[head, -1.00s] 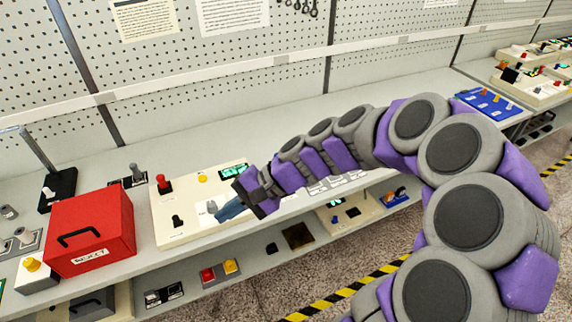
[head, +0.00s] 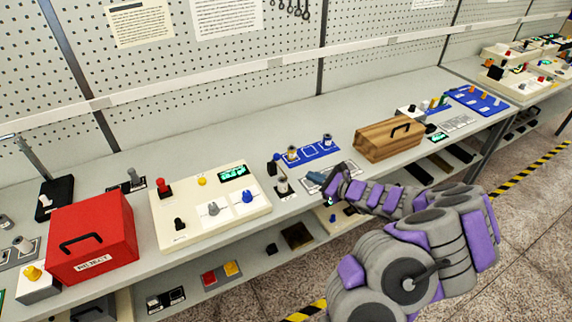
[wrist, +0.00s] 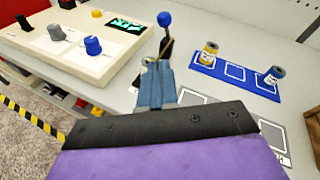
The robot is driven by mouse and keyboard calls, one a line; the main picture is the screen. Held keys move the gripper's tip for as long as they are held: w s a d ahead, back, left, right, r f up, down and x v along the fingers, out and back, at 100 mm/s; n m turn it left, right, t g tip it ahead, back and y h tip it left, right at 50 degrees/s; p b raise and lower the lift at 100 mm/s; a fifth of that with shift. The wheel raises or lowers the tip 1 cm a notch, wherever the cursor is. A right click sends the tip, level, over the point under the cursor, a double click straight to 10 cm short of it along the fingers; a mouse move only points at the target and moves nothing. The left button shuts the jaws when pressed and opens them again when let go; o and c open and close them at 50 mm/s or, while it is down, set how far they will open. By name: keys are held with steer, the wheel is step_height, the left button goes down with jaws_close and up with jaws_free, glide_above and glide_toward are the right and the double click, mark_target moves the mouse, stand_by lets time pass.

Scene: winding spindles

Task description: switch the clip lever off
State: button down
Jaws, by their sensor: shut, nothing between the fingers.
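A lever with a blue ball knob (head: 275,158), which I take to be the clip lever, stands at the bench's front, right of the cream control panel. In the wrist view the lever's blue knob (wrist: 164,18) is on a dark upright stem, just beyond my fingertips. My gripper (head: 313,180) is shut and empty, just right of the lever in the head view. In the wrist view the gripper (wrist: 156,80) points at the lever, and its blue-grey fingers hide the lever's foot. I cannot tell whether they touch.
The cream panel (head: 210,226) with several knobs and a green display is to the left. A blue mat (head: 310,153) with two small spools lies behind. A wooden box (head: 388,141) is to the right, a red box (head: 92,228) at far left.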

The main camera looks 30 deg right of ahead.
steer(key=shift+s+d+f+m+h, duration=0.25)
steer(key=shift+d+f+m+h, duration=0.15)
steer(key=shift+d+f, duration=0.3)
steer(key=b+x, duration=0.3)
steer(key=x, duration=0.7)
steer(key=shift+w+a, duration=0.1)
steer(key=shift+a, duration=0.05)
steer(key=w+r, duration=0.1)
steer(key=w+a+r, duration=0.1)
steer(key=shift+w+a+r+b, duration=0.15)
steer(key=shift+w+a+b, duration=0.15)
steer(key=shift+w+b, duration=0.1)
steer(key=shift+r+p, duration=0.1)
steer(key=shift+p, duration=0.25)
steer(key=shift+w+r+p, duration=0.15)
steer(key=shift+p, duration=0.5)
